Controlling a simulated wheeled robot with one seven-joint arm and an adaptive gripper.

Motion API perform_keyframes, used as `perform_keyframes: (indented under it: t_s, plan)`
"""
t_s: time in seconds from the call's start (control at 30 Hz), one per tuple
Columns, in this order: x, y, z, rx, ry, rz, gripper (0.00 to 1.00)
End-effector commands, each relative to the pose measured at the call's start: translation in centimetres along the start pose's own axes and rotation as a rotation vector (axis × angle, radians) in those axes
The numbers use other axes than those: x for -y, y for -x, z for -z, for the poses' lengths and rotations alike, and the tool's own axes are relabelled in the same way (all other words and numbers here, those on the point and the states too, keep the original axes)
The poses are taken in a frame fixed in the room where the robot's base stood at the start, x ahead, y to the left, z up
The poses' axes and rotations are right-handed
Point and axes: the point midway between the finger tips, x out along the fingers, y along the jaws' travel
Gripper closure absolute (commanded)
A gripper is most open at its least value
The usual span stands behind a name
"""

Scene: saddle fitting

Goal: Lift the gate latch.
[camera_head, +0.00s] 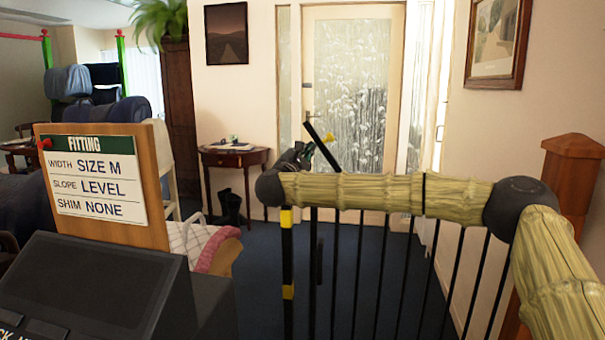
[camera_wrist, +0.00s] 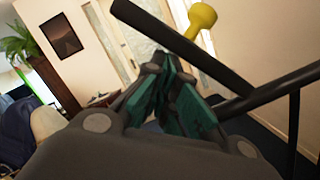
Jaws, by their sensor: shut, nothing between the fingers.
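The gate latch shows as a slanted black bar (camera_head: 321,146) with a yellow knob (camera_head: 330,138) beside it, in front of the pale door. In the wrist view the black bar (camera_wrist: 185,45) runs diagonally past the fingertips, and the yellow knob (camera_wrist: 202,16) stands beyond it. My gripper (camera_head: 309,152) is at the bar's left in the head view, just below the knob's height. In the wrist view my gripper (camera_wrist: 172,72) has its green-padded fingers shut and empty, close to the bar. Whether they touch the bar cannot be told.
Black gate bars (camera_head: 380,270) stand behind my arm, with a yellow-banded black post (camera_head: 287,262) at left. A wooden post (camera_head: 571,185) is at right. A board with a fitting card (camera_head: 93,183) stands at left. A small table (camera_head: 234,158) is farther back.

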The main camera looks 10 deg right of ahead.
Motion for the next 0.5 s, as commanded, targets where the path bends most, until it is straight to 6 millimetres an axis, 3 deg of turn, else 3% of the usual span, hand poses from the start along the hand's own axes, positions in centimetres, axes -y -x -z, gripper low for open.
perform_keyframes:
  t_s: [0.17,0.5]
  plan:
    - [0.2,-0.2,-1.0,-0.001,-0.137,0.033,1.00]
    - [0.5,-1.0,-4.2,-0.001,-0.136,0.032,1.00]
